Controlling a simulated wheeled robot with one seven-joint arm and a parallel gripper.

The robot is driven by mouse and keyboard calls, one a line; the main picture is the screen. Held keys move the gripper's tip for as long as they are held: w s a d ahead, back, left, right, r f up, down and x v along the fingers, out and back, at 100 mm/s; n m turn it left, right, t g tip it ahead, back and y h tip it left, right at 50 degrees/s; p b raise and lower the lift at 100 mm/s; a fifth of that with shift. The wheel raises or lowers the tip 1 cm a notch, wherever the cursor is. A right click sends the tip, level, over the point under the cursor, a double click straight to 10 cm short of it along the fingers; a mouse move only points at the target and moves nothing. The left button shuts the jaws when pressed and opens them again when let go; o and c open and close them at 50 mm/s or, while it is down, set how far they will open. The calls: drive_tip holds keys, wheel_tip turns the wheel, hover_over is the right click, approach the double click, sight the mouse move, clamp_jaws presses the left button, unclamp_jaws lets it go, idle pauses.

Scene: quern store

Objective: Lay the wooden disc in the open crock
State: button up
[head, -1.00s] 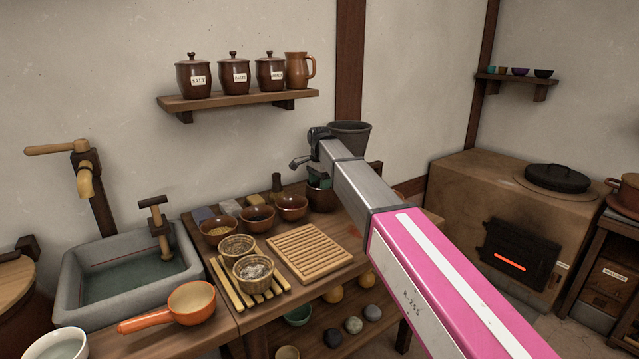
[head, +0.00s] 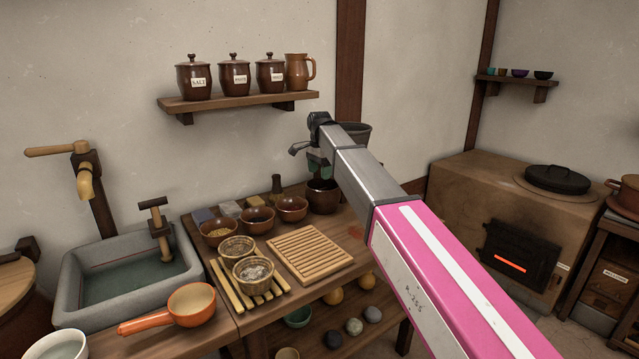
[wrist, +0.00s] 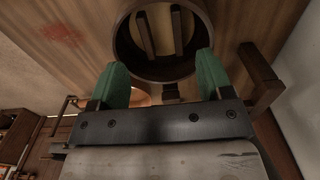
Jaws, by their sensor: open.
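The open crock (head: 322,197) is dark brown and stands at the back right of the worktop. In the wrist view its round rim (wrist: 119,42) surrounds the wooden disc (wrist: 163,22), which is pale with two dark bars across it. The disc lies inside the crock, below the rim; its far edge is cut off by the frame. My gripper (head: 319,166) is just above the crock. In the wrist view its green fingers (wrist: 162,72) are wide apart with nothing between them.
A grey hopper (head: 356,132) stands behind my arm. Several brown bowls (head: 257,220) sit left of the crock, with a slatted board (head: 307,253) in front. A shelf (head: 240,101) with lidded jars hangs above. The sink (head: 130,285) is at left.

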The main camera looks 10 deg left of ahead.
wheel_tip(320, 180, up, 7)
idle(0.3)
